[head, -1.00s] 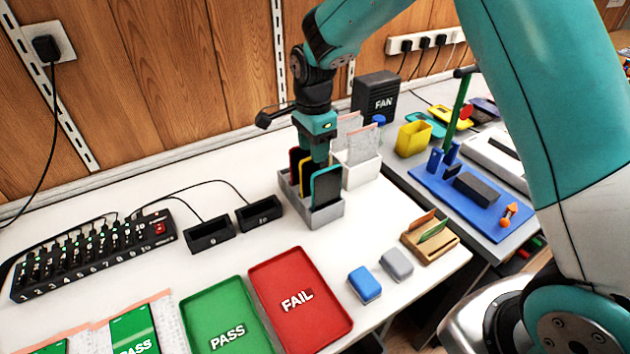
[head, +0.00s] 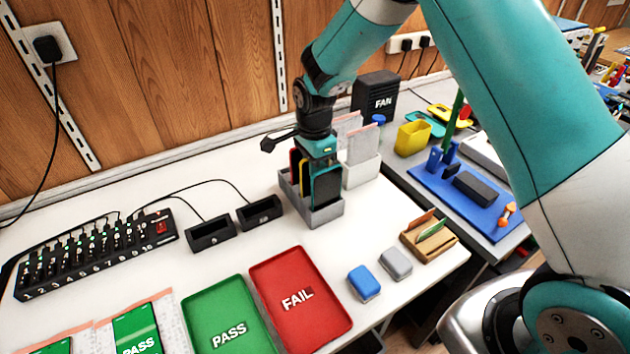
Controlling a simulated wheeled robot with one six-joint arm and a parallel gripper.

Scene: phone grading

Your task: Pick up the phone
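Several phones stand upright in a grey slotted holder (head: 325,214) in the middle of the white table. The front phone (head: 327,186) has a dark face and a teal edge. Behind it stand a phone with a yellow edge and one with a red edge (head: 295,162). My gripper (head: 318,160) points down into the holder from above, right over the phones. Its fingers are hidden among the phones, so I cannot tell whether they are open or shut, or touching a phone.
A white holder with papers (head: 362,170) stands close behind the grey holder. A red FAIL tray (head: 300,300) and a green PASS tray (head: 228,316) lie in front. Black cradles (head: 212,233) are to the left. Blue and grey blocks (head: 364,283) lie front right.

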